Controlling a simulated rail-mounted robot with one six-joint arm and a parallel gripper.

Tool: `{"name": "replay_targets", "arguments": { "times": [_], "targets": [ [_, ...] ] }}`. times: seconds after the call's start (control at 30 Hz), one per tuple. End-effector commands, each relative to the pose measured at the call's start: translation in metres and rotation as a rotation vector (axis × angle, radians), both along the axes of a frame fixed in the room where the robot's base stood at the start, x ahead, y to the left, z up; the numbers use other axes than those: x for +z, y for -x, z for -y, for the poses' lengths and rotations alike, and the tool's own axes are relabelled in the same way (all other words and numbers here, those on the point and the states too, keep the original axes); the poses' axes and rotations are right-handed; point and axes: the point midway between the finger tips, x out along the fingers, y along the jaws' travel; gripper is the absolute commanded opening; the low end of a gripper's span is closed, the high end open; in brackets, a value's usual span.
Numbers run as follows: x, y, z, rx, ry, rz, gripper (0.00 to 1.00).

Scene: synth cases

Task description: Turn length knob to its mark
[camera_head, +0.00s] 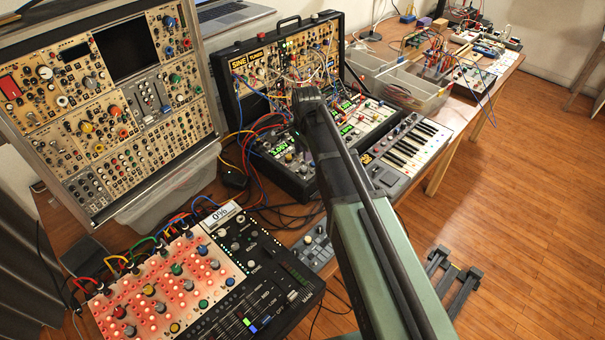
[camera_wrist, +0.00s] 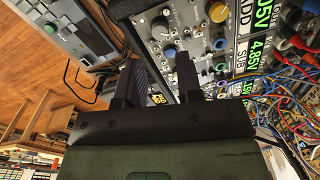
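In the wrist view my gripper (camera_wrist: 161,62) is open, with its two dark fingers apart and nothing seen held between them. Beyond the fingertips is a light synth panel (camera_wrist: 194,26) with several knobs.
Displays (camera_wrist: 258,50) and many plugged cables (camera_wrist: 292,95) crowd the wrist view's right side. In the head view a keyboard (camera_head: 411,145) stands right of my arm. A tall modular rack (camera_head: 100,110) and lit mixer (camera_head: 205,270) stand left. Open floor (camera_head: 530,190) lies right.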

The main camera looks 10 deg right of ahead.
Motion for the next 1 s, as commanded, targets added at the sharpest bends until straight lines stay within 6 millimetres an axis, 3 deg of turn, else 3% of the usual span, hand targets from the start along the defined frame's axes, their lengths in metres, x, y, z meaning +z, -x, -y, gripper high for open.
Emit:
{"name": "replay_targets", "arguments": {
  "times": [0.03,0.1,0.27,0.57,0.8,1.0],
  "targets": [
    [-0.026,0.0,0.0,0.001,0.0,0.0,0.33],
    [-0.043,-0.001,-0.001,0.001,0.0,0.0,0.33],
    [-0.068,-0.002,-0.001,0.001,0.0,0.0,0.33],
    [-0.067,-0.002,-0.001,0.002,0.0,0.0,0.33],
    [-0.067,-0.002,-0.001,0.002,0.0,0.0,0.0],
    [-0.068,-0.002,-0.001,0.016,0.0,0.0,0.0]
  ]
}}
